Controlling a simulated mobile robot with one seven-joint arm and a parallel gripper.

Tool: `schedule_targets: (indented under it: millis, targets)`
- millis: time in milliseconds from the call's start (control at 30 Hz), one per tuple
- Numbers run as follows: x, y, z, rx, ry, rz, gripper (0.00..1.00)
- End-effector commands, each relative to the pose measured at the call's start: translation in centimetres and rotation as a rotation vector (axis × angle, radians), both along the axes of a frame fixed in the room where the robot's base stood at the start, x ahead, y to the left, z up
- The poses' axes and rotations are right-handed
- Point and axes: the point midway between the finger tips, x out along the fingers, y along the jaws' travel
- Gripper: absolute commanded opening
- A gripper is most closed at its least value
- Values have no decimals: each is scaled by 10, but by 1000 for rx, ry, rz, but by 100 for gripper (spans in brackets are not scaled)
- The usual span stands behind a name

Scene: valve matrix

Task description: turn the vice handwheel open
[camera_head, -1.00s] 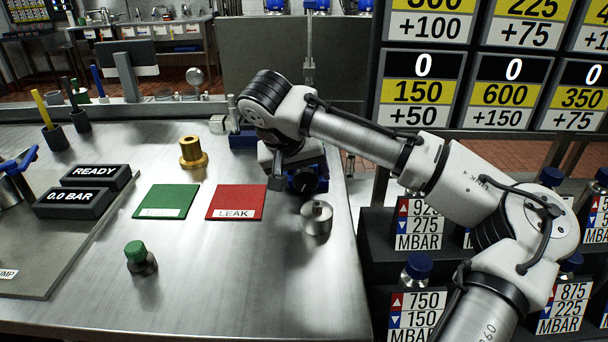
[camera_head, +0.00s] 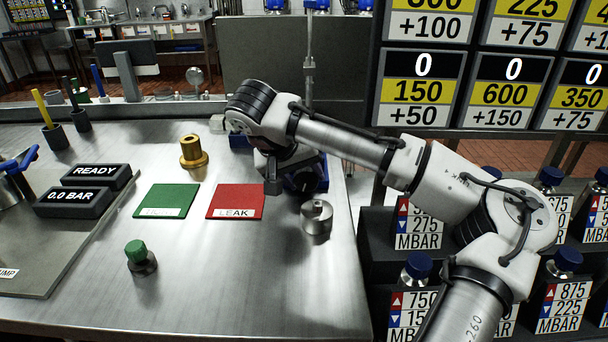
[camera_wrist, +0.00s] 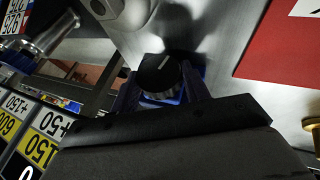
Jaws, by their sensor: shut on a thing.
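The blue vice (camera_head: 313,185) stands near the bench's right edge, mostly hidden behind my wrist in the head view. Its handwheel (camera_wrist: 158,72) is round and black with a pale mark line in the wrist view, with blue vice body below it. My gripper (camera_wrist: 160,84) has one finger on each side of the handwheel and is shut on it. In the head view my gripper (camera_head: 272,186) is partly hidden by my own wrist, so the grip itself shows only in the wrist view.
A red LEAK mat (camera_head: 236,199), a green mat (camera_head: 166,201) and a brass fitting (camera_head: 193,152) lie to the left.

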Motion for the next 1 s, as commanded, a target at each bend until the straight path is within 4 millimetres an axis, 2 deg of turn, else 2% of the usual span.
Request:
schedule_targets:
  millis: [100,200,667,700,833,1000]
  targets:
    - [0,5,2,-164,1,7,23]
    - [0,4,2,-239,1,2,23]
    - [0,3,-2,-292,-1,0,23]
    - [0,3,-2,-292,-1,0,50]
    - [0,4,-2,-292,-1,0,67]
    - [0,4,-2,-290,0,1,68]
